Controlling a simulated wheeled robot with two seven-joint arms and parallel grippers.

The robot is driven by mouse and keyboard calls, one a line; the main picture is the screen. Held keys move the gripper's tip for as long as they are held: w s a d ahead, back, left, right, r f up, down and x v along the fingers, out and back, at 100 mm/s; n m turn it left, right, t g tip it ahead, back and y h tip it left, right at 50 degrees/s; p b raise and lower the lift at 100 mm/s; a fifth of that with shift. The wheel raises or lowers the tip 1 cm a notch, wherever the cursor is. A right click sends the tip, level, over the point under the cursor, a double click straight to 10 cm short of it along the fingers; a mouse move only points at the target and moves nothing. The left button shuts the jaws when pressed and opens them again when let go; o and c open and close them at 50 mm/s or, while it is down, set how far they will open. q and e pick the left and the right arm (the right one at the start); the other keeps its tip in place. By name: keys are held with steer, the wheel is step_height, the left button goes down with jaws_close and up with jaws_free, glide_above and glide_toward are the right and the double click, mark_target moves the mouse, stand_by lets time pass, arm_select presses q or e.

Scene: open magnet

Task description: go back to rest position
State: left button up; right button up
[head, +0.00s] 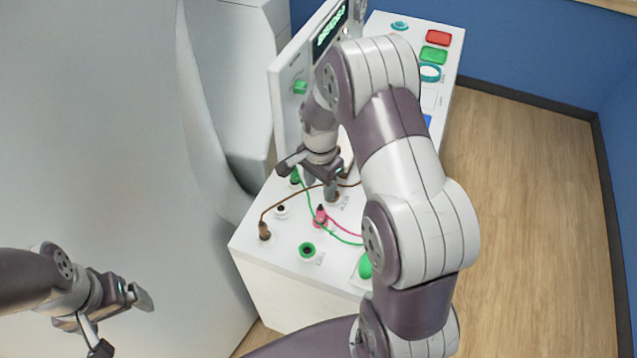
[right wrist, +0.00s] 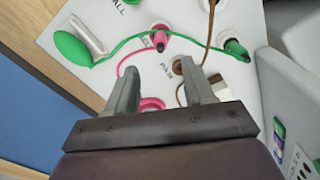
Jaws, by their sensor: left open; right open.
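My right gripper (head: 308,182) is over the white console top (head: 275,235) among its sockets and cables. In the right wrist view its two fingers (right wrist: 158,70) stand apart with nothing held between them. A brown socket (right wrist: 181,66) shows close by the right fingertip, and a pink ring socket (right wrist: 152,104) shows between the fingers. I cannot tell whether a finger touches the brown cable (right wrist: 210,38). My left gripper (head: 122,322) is open and empty at the lower left, in front of the large pale machine. My right arm hides part of the console.
A pink plug (head: 320,215), a brown plug (head: 264,231) and a green plug (right wrist: 236,48) stand in the console with cables attached. An upright panel with a screen (head: 331,27) rises behind my right gripper. The large pale machine (head: 110,130) fills the left. Wooden floor (head: 530,200) at right is clear.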

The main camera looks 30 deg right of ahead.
steer(key=shift+r, duration=0.3)
steer(key=shift+n, duration=0.3)
steer(key=s+a+r+n, duration=0.3)
steer(key=s+a+n, duration=0.1)
steer(key=s+n, duration=0.2)
steer(key=s+a+r+n+t, duration=0.1)
steer(key=s+a+r+n, duration=0.3)
steer(key=s+n, duration=0.3)
steer(key=shift+s+n+b, duration=0.2)
steer(key=shift+n+b, duration=0.2)
steer(key=shift+n, duration=0.1)
